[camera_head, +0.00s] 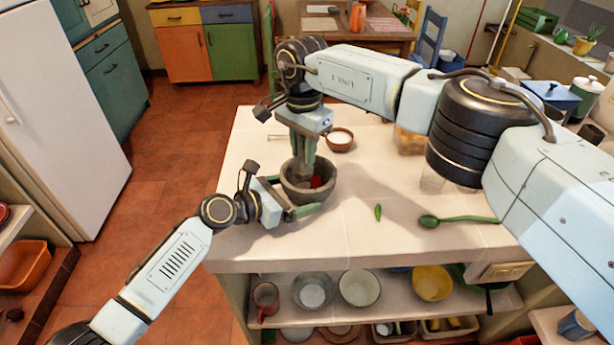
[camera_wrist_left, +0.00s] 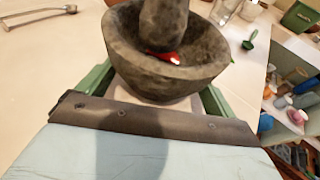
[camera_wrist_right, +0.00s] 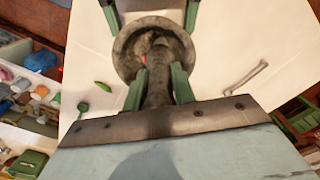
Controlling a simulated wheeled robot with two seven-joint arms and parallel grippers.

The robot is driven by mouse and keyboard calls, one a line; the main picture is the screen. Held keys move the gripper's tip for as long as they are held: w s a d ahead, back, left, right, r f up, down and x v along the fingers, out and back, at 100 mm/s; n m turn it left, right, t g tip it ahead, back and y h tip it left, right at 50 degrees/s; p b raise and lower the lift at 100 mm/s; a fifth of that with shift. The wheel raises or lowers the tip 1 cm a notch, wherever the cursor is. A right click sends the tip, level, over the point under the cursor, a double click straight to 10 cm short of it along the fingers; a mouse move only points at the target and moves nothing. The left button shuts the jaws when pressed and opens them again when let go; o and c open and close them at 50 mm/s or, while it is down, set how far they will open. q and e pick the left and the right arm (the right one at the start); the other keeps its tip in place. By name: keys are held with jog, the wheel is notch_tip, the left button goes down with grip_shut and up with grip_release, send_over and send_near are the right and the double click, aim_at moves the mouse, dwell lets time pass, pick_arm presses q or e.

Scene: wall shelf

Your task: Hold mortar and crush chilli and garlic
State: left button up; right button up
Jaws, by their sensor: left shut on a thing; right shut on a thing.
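The grey stone mortar (camera_head: 322,190) stands on the pale counter. My left gripper (camera_head: 300,207) is shut on the mortar from its left and near side; its green fingers straddle the bowl in the left wrist view (camera_wrist_left: 155,85). My right gripper (camera_head: 305,160) points down over the bowl, shut on the stone pestle (camera_wrist_right: 158,88). The pestle's lower end is in the mortar, also seen in the left wrist view (camera_wrist_left: 163,25). Red chilli (camera_head: 316,182) shows in the bowl beside the pestle. I cannot make out any garlic. A green chilli (camera_head: 378,212) lies on the counter right of the mortar.
A small bowl of white contents (camera_head: 340,138) stands behind the mortar. A green spoon (camera_head: 460,220) lies at right. A metal utensil (camera_wrist_right: 245,76) lies on the counter. A glass (camera_head: 432,181) and containers stand under and beyond my right arm.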

pick_arm(q)
jog(key=shift+w+r, duration=0.1)
jog(key=shift+r, duration=0.1)
pick_arm(e)
jog(key=shift+r, duration=2.7)
pick_arm(q)
jog(key=o, duration=0.4)
jog(key=shift+o, duration=0.2)
jog(key=shift+f, duration=0.1)
jog(key=shift+s+a, duration=0.25)
jog(key=shift+a, duration=0.05)
jog(key=v, duration=1.1)
jog(key=shift+s+r, duration=0.15)
jog(key=shift+r, duration=0.1)
